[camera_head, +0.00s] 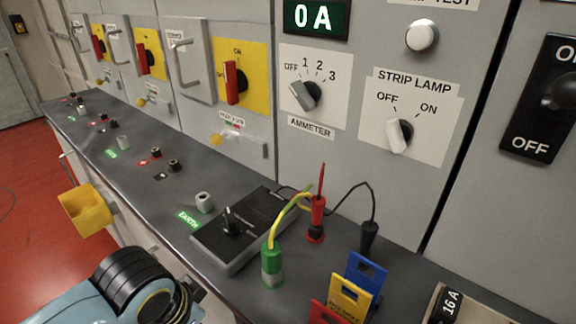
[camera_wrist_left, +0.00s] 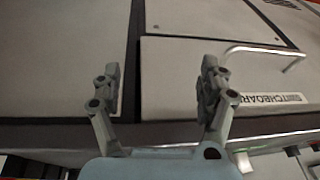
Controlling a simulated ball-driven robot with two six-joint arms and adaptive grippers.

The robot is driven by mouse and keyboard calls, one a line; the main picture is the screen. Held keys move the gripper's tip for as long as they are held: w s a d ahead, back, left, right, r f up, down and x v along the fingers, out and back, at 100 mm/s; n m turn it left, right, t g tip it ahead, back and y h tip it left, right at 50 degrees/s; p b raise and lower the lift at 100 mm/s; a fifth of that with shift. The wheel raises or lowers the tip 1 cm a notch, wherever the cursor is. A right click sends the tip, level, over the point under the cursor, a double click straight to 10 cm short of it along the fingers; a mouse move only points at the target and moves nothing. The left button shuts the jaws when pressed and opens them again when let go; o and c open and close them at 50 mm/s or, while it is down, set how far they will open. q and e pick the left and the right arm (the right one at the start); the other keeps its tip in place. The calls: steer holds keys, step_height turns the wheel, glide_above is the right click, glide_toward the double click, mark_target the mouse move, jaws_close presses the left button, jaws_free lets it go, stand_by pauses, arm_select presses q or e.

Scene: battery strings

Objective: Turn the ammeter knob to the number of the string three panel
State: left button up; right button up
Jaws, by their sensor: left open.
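The ammeter knob (camera_head: 305,95) is a grey-and-black rotary switch on a white plate (camera_head: 323,62) marked OFF, 1, 2, 3 and AMMETER. Its grey handle lies along the upper-left direction, seemingly toward OFF. The display (camera_head: 316,17) above reads 0 A. Panels with yellow plates and red handles (camera_head: 231,80) line the wall to the left; their small labels are unreadable, so I cannot tell which is string three. My left gripper (camera_wrist_left: 158,90) is open and empty in the left wrist view, over a grey cabinet face, with no knob in that view. My right gripper is not in view.
A strip lamp knob (camera_head: 400,135) is right of the ammeter. The dark bench (camera_head: 180,190) carries a black-topped box (camera_head: 250,222), red, black and green plugs with cables, and upright coloured cards (camera_head: 352,295). A yellow holder (camera_head: 85,208) sticks out in front. The wrist view shows a cabinet handle (camera_wrist_left: 265,50).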

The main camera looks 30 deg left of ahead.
arm_select(q)
steer(key=w+d+r+n+t+h+p, duration=0.2)
steer(key=w+d+r, duration=0.1)
steer(key=r, duration=0.5)
steer(key=w+d+r+n+t+h+p, duration=0.2)
steer(key=w+d+r+h, duration=0.15)
steer(key=r, duration=0.35)
steer(key=w+d+r+n+t+h+p, duration=0.1)
steer(key=w+d+r+n+t, duration=0.2)
steer(key=r, duration=0.5)
steer(key=n+t+y, duration=0.3)
steer(key=n+t, duration=0.5)
steer(key=n, duration=1.1)
glide_toward(296, 99)
steer(key=w, duration=0.3)
steer(key=w+d+p, duration=0.1)
steer(key=w, duration=0.2)
steer(key=w+p, duration=0.1)
steer(key=w, duration=0.2)
steer(key=shift+w+d+r, duration=0.1)
steer(key=shift+w+d, duration=0.2)
steer(key=shift+w, duration=0.6)
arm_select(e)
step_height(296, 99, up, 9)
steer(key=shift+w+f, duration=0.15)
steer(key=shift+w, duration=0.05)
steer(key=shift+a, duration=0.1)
arm_select(q)
steer(key=c, duration=1.2)
